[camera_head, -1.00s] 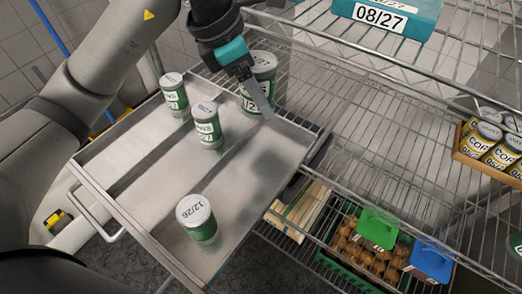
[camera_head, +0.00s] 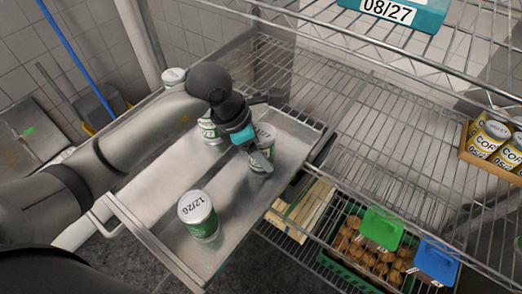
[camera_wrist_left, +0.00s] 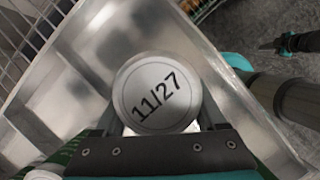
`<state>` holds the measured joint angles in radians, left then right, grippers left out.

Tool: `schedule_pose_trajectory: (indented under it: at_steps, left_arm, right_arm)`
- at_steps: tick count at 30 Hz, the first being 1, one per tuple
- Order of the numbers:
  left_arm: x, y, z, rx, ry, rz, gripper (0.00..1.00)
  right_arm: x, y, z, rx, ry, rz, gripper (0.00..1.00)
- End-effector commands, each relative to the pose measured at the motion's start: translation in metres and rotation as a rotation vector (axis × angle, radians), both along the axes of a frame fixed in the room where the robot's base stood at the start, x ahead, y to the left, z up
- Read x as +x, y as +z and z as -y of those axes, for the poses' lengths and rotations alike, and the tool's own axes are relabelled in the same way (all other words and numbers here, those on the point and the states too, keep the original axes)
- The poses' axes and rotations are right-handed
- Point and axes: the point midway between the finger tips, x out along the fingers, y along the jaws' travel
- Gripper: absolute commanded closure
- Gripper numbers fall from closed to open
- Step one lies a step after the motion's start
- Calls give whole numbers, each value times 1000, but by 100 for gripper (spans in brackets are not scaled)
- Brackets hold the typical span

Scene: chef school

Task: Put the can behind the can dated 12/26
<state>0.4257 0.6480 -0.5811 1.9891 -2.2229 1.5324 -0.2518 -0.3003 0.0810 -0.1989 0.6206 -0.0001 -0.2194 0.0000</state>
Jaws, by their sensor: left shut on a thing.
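The can dated 12/26 (camera_head: 203,230) stands upright near the front of the metal tray (camera_head: 160,215). My left gripper (camera_head: 262,160) is shut on another green-and-white can (camera_head: 265,133), over the tray's right side, farther back than the 12/26 can. In the left wrist view its lid (camera_wrist_left: 157,93) reads 11/27. It looks upright; I cannot tell whether its base touches the tray. In the left wrist view, a dark and teal part at the upper right looks like my right gripper (camera_wrist_left: 285,43); its jaws are unclear.
Two more cans stand on the tray: one at the back left (camera_head: 173,76), one partly hidden by my left arm (camera_head: 208,128). A wire rack (camera_head: 385,135) is at the right, with a box of yellow cans (camera_head: 490,140) and a crate of brown items (camera_head: 365,250).

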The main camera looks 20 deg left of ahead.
Motion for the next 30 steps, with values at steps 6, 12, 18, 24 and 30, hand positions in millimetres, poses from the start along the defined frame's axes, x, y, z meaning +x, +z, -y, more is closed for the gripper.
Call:
schedule_pose_trajectory:
  at_steps: [6,12,18,24,30]
  left_arm:
    - [1,-4,0,-1,-1,5,100]
    - [0,-9,0,1,0,2,26]
    - [0,-8,0,1,0,2,4]
    - [0,-7,0,1,-1,1,0]
    - [0,-1,-1,1,0,3,0]
  right_arm:
    - [1,0,0,0,1,1,100]
    - [1,-4,-1,1,1,1,100]
    - [1,-3,-1,1,1,1,100]
    - [1,-3,-1,1,2,1,100]
    - [0,1,-1,1,1,0,100]
